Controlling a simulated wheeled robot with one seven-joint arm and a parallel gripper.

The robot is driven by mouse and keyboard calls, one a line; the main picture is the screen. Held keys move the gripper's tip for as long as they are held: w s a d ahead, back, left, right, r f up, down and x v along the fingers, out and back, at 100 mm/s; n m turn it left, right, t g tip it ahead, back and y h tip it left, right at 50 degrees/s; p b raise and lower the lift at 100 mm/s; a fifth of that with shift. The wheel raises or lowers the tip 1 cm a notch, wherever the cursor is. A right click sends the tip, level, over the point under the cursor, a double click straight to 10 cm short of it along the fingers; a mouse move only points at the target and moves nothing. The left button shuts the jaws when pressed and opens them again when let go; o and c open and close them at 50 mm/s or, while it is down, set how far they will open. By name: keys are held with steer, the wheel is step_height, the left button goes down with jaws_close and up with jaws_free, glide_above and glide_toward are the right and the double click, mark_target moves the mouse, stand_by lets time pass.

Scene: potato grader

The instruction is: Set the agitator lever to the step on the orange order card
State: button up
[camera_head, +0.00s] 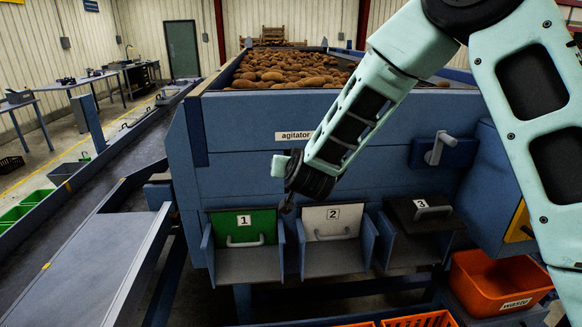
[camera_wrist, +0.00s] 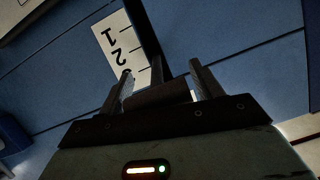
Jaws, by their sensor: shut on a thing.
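The agitator lever (camera_wrist: 150,38) is a dark bar in the wrist view, running down from the top edge into my gripper. My gripper (camera_wrist: 160,75) has its two fingers on either side of the lever's dark handle (camera_wrist: 157,96). A white scale plate (camera_wrist: 118,40) beside the lever shows 1 and 2 upside down; further marks are partly hidden by a finger. In the head view, my gripper (camera_head: 288,204) is at the blue machine's front, below the "agitator" label (camera_head: 295,136), and my arm hides the lever. I cannot make out an orange order card.
Below my gripper are chutes with a green flap 1 (camera_head: 243,225), white flap 2 (camera_head: 331,221) and dark flap 3 (camera_head: 420,213). A grey handle (camera_head: 438,148) sits to the right. An orange bin (camera_head: 500,282) stands lower right. Potatoes (camera_head: 285,72) fill the hopper above.

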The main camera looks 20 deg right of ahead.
steer(key=shift+w+r, duration=0.1)
steer(key=o, duration=1.4)
steer(key=b+v, duration=0.4)
steer(key=v, duration=1.3)
steer(key=shift+s, duration=0.25)
